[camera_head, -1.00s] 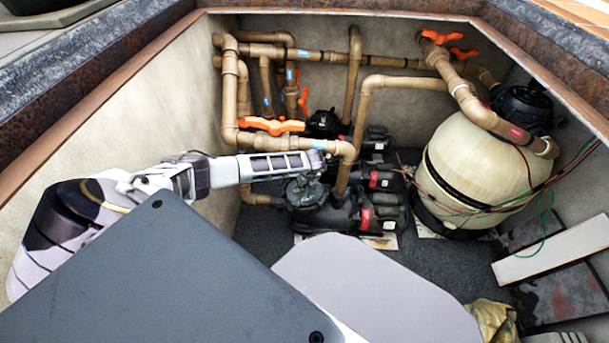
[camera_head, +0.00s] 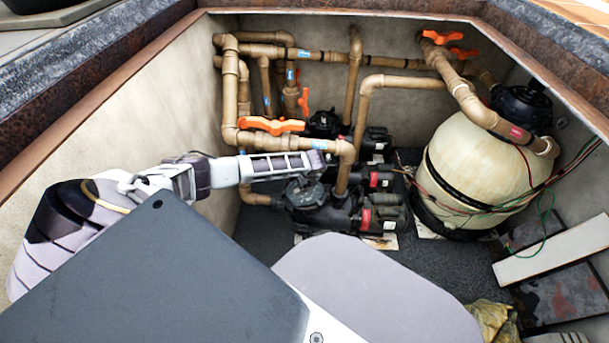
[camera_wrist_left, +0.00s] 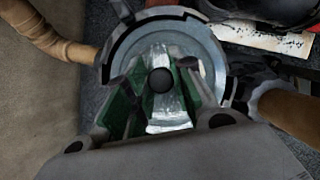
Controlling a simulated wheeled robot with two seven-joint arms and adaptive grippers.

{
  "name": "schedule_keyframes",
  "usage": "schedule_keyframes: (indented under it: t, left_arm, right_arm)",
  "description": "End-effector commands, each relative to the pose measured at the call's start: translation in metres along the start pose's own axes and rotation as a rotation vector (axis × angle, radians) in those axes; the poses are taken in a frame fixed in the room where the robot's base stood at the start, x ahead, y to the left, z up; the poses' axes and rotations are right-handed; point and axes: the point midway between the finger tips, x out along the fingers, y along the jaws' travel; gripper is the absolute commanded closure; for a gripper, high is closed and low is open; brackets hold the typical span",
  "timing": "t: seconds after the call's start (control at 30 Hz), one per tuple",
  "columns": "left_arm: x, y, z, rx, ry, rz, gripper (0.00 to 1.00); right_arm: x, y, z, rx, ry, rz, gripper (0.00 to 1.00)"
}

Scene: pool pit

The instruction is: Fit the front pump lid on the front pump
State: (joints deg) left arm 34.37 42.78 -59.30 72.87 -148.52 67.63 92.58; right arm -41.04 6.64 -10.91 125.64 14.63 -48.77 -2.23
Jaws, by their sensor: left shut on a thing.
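The front pump (camera_head: 330,215) is black and stands on the pit floor below the pipes. The front pump lid (camera_head: 303,192) is round and greyish and shows at the pump's top opening. In the left wrist view the lid (camera_wrist_left: 203,48) is a pale disc inside a dark notched ring, the pump's collar (camera_wrist_left: 117,47). My left gripper (camera_wrist_left: 160,88) is shut on the lid's middle; its green-padded fingers hide part of it. In the head view my left gripper (camera_head: 312,178) is small and partly hidden by its arm. Whether the lid is fully seated I cannot tell. My right gripper is not in view.
Brown pipes (camera_head: 357,115) with orange valve handles (camera_head: 271,125) run behind and above the front pump. Other black pumps (camera_head: 325,124) stand behind it. A large beige filter tank (camera_head: 470,170) is at right. A white board (camera_head: 553,249) leans at the lower right.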

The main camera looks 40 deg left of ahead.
Motion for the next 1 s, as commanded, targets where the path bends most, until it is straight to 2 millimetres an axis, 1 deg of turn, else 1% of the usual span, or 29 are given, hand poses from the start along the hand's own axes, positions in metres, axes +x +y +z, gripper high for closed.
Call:
schedule_keyframes:
  t: [0.03,0.5,0.73,0.77,0.93,0.97,1.0]
  left_arm:
    - [0.0033,0.0022,-0.0027,0.001,0.003,0.003,1.00]
    - [0.0051,0.0042,-0.0042,0.002,0.005,0.007,1.00]
    - [0.0058,0.0050,-0.0047,0.002,0.006,0.009,1.00]
    - [0.0059,0.0052,-0.0047,0.002,0.006,0.009,0.75]
    - [0.0050,0.0044,-0.0038,0.002,0.004,0.008,0.53]
    - [0.0048,0.0042,-0.0036,0.002,0.004,0.007,0.51]
    - [0.0044,0.0038,-0.0034,0.002,0.004,0.007,0.51]
  right_arm:
    - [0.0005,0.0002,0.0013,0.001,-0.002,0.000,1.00]
    - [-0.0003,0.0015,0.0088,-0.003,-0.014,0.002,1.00]
    - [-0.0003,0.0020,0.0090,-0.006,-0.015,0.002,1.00]
    - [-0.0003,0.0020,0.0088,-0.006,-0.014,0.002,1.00]
    - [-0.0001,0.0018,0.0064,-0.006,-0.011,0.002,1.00]
    - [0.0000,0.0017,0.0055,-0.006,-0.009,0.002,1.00]
    - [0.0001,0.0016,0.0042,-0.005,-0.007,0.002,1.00]
